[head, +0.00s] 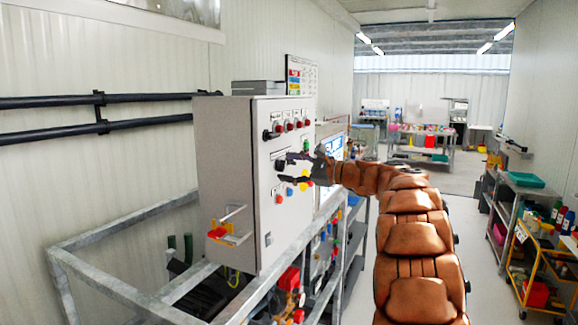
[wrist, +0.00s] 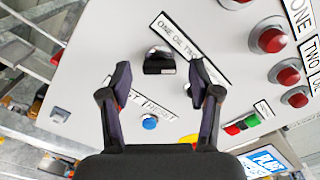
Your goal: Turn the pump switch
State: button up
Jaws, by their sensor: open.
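The grey control box (head: 228,180) stands at the middle left in the head view, its switch panel facing right. My gripper (head: 287,168) is in front of this panel. In the wrist view, my gripper (wrist: 160,75) is open with nothing between its fingers. A black rotary switch (wrist: 159,65) on a silver base shows between and slightly above the fingertips, beside a label reading "ONE OIL TWO". Its handle lies roughly level in the picture. No contact with the fingers shows. I cannot tell whether this is the pump switch.
A blue button (wrist: 149,122) sits below the switch. Red lamps (wrist: 272,40) and a green-and-red button pair (wrist: 240,126) are to the right. A metal pipe frame (head: 130,222) surrounds the box's base. Carts (head: 545,260) stand at the right, with open floor between.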

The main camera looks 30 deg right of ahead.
jog(key=shift+w+a, duration=0.1)
jog(key=c, duration=1.2)
